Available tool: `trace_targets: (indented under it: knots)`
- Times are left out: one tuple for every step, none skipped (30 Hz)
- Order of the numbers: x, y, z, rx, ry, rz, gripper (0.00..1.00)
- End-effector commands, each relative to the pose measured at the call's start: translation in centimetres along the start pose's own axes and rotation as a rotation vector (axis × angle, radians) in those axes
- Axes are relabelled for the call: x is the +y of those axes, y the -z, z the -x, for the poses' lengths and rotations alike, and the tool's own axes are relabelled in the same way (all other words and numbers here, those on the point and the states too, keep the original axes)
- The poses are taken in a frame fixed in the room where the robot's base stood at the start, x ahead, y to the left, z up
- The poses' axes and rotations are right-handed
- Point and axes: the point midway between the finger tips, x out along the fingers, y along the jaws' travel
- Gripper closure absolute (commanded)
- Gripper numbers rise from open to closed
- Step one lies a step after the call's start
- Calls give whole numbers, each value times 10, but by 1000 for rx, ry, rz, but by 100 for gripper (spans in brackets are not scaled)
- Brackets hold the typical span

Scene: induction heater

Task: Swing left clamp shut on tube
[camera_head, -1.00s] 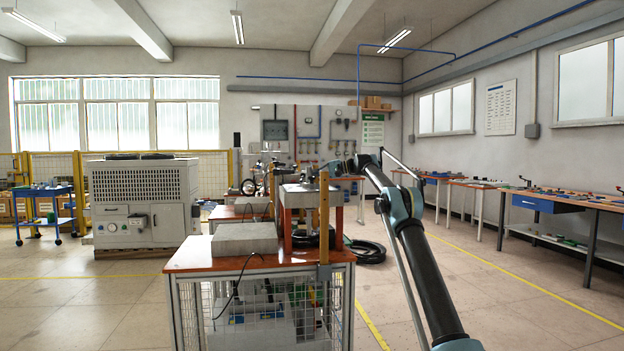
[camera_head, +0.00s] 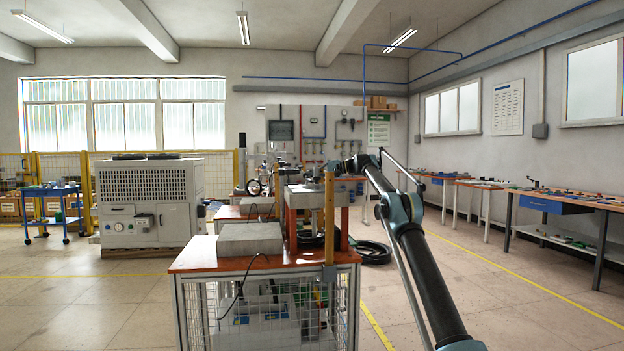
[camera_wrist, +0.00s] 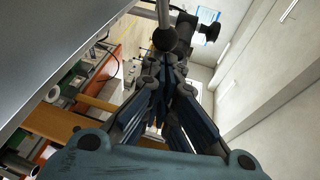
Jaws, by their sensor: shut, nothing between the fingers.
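My gripper (camera_wrist: 170,85) is shut and empty, seen from behind in the wrist view. Just beyond its fingertips is a dark ball knob (camera_wrist: 165,39) on a pale rod, apparently a clamp handle. I cannot tell whether the fingers touch it. In the head view my gripper (camera_head: 336,170) is small, above the fixture (camera_head: 318,195) on the orange-topped bench. I cannot make out the left clamp's jaw or the tube in either view.
A grey block (camera_head: 249,238) lies on the bench top (camera_head: 205,262). A large grey surface (camera_wrist: 60,45) fills the wrist view's upper left. Open floor lies right of the bench.

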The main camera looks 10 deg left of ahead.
Motion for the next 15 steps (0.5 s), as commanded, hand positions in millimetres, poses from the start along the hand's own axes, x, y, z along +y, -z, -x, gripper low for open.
trace_targets:
  knots:
    - [0,0,0,0,0,0,100]
    - [0,0,0,0,0,0,100]
    - [0,0,0,0,0,0,100]
    - [0,0,0,0,0,0,100]
    - [0,0,0,0,0,0,100]
    - [0,0,0,0,0,0,100]
    - [0,0,1,0,0,0,100]
    - [0,0,2,0,0,0,100]
    - [0,0,4,1,0,0,100]
    - [0,0,6,1,0,0,100]
    - [0,0,9,1,0,0,100]
    - [0,0,13,2,0,0,100]
    - [0,0,17,2,0,0,100]
    - [0,0,22,2,0,0,100]
    - [0,0,28,2,0,0,100]
